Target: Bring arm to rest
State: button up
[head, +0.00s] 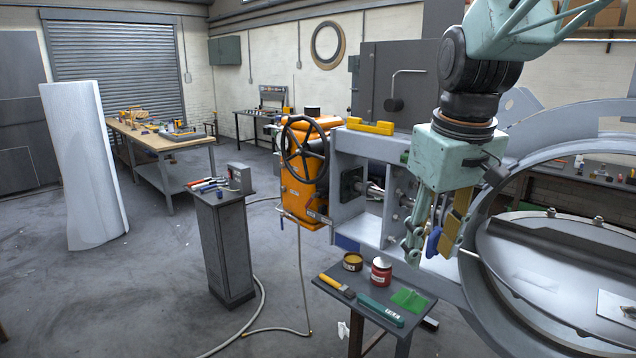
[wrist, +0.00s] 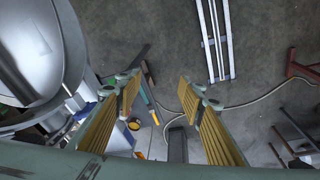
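My arm comes down from the top right in the head view, with a pale green wrist housing. My gripper (head: 430,248) points down and hangs above and behind the small side table, in front of the grey machine frame. In the wrist view my gripper (wrist: 158,88) has its two yellow-padded fingers wide apart. Only floor and table items show far below between them, so it is open and empty. A blue item (head: 433,243) shows beside the fingers in the head view; whether it touches them I cannot tell.
The large round damper (head: 550,262) stands close at right. The small table (head: 340,293) holds tins, a brush and a green cloth. An orange gearbox (head: 300,185) with a handwheel and a grey pedestal (head: 224,245) stand left. Open floor (head: 120,300) lies at far left.

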jog(key=s+m+t, duration=0.1)
jog(key=s+m, duration=0.2)
jog(key=s, duration=2.4)
jog(key=shift+s+r+m+t, duration=0.25)
jog(key=shift+s+m+t, duration=0.05)
jog(key=shift+m+t, duration=0.1)
